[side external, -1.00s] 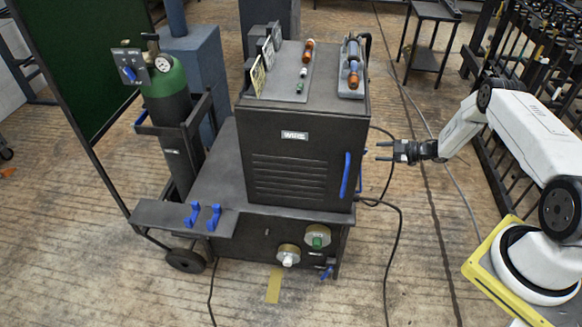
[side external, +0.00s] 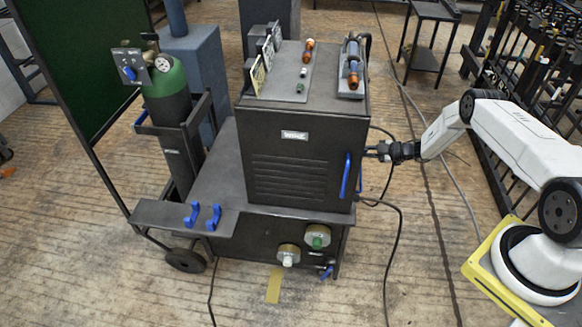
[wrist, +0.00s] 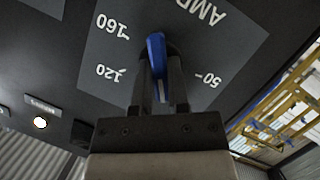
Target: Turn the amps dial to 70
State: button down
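The amps dial (wrist: 156,50) is a blue bar-shaped knob on a dark panel in the wrist view. Printed marks 160, 120 and 50 and part of the word AMPS surround it, upside down. The blue bar lies nearly upright in that picture, its upper end a little left. Its pointer end and exact reading are not clear. My gripper (wrist: 160,75) has one finger on each side of the bar, close against it, and appears shut on it. In the side view my gripper (side external: 375,152) reaches the right side of the machine (side external: 300,170); the dial is hidden there.
A blue handle (side external: 345,176) stands on the machine's front right edge, just left of my gripper. Dark cables (side external: 398,235) hang below. A small lit lamp (wrist: 40,123) shows on the panel.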

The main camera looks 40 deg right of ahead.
dwell(0.4)
jog(key=shift+f+n+t+h, duration=0.1)
jog(key=shift+n+t+h, duration=0.2)
jog(key=shift+n+t, duration=0.55)
jog(key=shift+n, duration=0.25)
jog(key=c, duration=0.6)
grip_release()
jog(key=shift+s, duration=0.15)
jog(key=shift+v, duration=3.8)
